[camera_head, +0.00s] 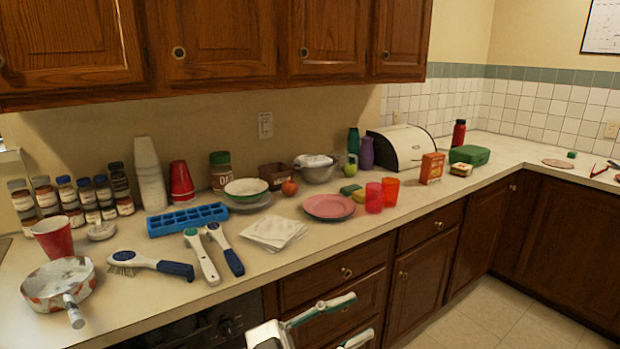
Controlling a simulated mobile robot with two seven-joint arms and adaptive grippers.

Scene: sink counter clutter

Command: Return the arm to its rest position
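My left gripper (362,316) shows at the bottom middle of the view, in front of the cabinet drawers and below the counter's front edge. Its two pale fingers with dark green edges point right and stand apart, with nothing between them. The rest of the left arm is mostly cut off by the bottom edge. My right gripper is not in view.
The counter (330,240) is cluttered. Near its front edge are a pan (58,283), a brush (150,264), two handled tools (203,258) and napkins (273,231). Wooden drawers (335,275) are close behind the gripper. The floor (500,320) at right is clear.

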